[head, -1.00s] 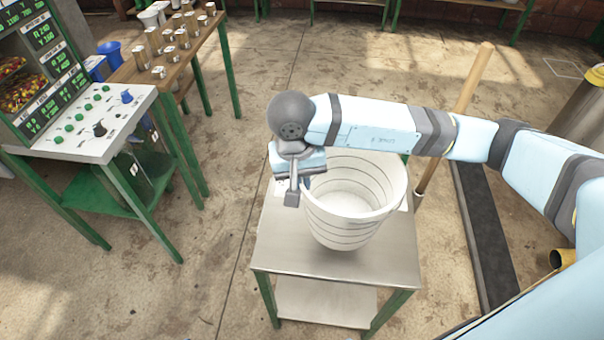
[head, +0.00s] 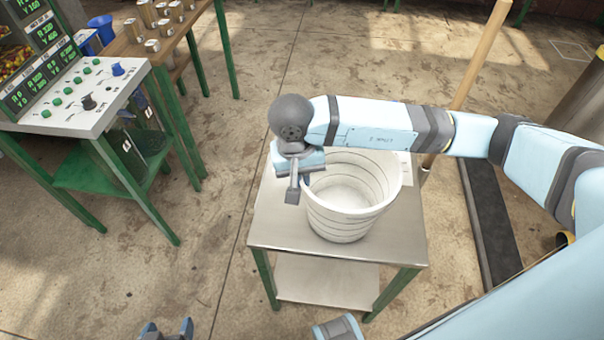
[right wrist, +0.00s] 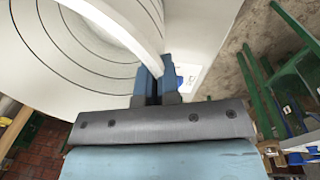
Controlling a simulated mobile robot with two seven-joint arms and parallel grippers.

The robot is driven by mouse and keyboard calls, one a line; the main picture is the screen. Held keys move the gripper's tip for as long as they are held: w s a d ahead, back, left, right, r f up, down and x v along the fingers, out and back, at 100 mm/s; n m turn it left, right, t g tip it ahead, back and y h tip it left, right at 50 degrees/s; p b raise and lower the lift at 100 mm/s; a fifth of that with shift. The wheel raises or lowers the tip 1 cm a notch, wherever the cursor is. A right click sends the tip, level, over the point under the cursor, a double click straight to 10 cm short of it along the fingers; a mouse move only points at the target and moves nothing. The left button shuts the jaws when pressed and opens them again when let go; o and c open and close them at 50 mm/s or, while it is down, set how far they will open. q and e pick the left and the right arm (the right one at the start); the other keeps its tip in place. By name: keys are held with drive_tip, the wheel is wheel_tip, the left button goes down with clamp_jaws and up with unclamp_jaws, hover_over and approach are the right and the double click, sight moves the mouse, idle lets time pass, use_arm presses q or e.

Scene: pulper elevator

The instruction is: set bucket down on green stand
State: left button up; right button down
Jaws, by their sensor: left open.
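The white bucket (head: 345,222) with dark ring lines is upright over the metal top of the green-legged stand (head: 275,225). Its base looks at or very near the top; I cannot tell for sure whether it touches. My right gripper (head: 297,190) is at the bucket's left rim, its fingers partly hidden. In the right wrist view the fingers (right wrist: 157,84) are closed over the bucket rim (right wrist: 120,28). My left gripper (head: 167,330) is open and empty at the bottom edge of the head view, away from the bucket.
A control panel (head: 85,95) on a green frame stands at the left, with a wooden table (head: 125,70) of metal cups behind it. A wooden pole (head: 480,75) rises behind the stand at the right. Floor between panel and stand is clear.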

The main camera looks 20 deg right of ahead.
drive_tip(key=shift+f, duration=0.1)
drive_tip(key=c, duration=1.3)
unclamp_jaws()
drive_tip(key=shift+o, duration=0.2)
drive_tip(key=shift+r, duration=0.35)
wheel_tip(320, 180, up, 13)
drive_tip(key=a, duration=0.1)
drive_tip(key=shift+w+a, duration=0.2)
